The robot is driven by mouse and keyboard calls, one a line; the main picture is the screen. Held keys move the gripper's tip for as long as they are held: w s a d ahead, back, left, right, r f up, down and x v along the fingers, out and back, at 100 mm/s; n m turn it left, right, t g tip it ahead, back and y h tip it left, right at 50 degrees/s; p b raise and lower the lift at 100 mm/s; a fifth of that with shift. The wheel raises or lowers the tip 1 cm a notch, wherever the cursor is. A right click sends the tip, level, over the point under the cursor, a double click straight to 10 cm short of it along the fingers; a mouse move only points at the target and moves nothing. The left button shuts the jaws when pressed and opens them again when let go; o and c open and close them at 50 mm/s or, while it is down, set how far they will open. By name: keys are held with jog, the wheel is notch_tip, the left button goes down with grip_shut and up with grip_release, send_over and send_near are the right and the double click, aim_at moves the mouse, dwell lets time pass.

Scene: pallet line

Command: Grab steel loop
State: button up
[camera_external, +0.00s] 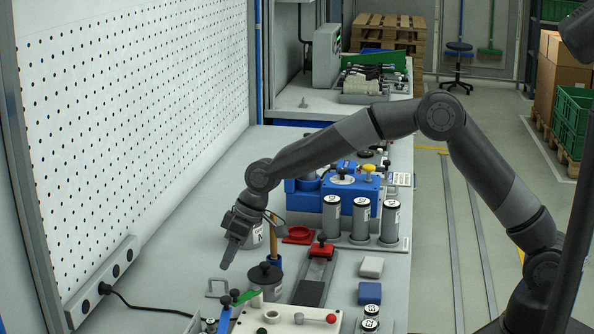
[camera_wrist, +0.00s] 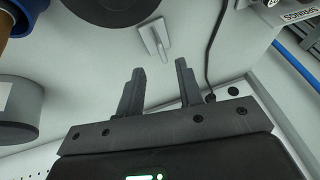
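A small grey steel loop (camera_external: 217,287) stands on the bench at the lower left in the external view. In the wrist view, what looks like the same loop (camera_wrist: 165,45) rises from a pale square plate, just beyond the fingertips. My gripper (camera_external: 226,264) points down above and slightly behind the loop in the external view. In the wrist view, its two dark fingers (camera_wrist: 160,67) are apart with nothing between them. The loop lies beyond the gap between the fingers and does not touch them.
A black cable (camera_external: 150,309) runs along the bench from the power strip (camera_external: 103,283). A perforated wall (camera_external: 130,110) bounds the left side. Bench left of the loop is fairly clear.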

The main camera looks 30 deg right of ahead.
jog(key=x, duration=0.5)
jog(key=shift+s+a, duration=0.1)
jog(key=shift+s, duration=0.1)
jog(key=shift+c, duration=0.3)
grip_shut()
